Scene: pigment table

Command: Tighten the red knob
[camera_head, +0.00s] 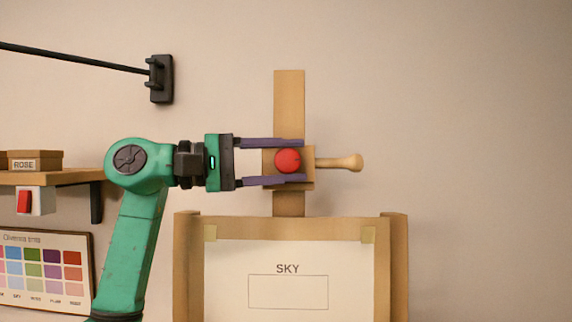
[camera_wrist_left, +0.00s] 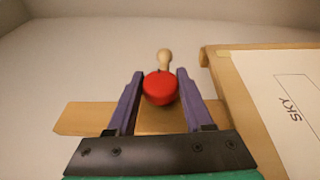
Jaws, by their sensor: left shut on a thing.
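The round red knob (camera_head: 288,161) sits on the front of a wooden block (camera_head: 307,170) on the easel's upright post (camera_head: 289,100). A wooden handle (camera_head: 340,162) sticks out from the block to the right. My right gripper is not in view.
Below stands the easel frame (camera_head: 397,270) with a sheet (camera_head: 230,275) marked SKY. At left are a shelf (camera_head: 60,177) with a ROSE box (camera_head: 35,161), a red switch (camera_head: 24,202) and a colour chart (camera_head: 40,272). A black wall bracket (camera_head: 161,80) holds a rod. The right side is clear.

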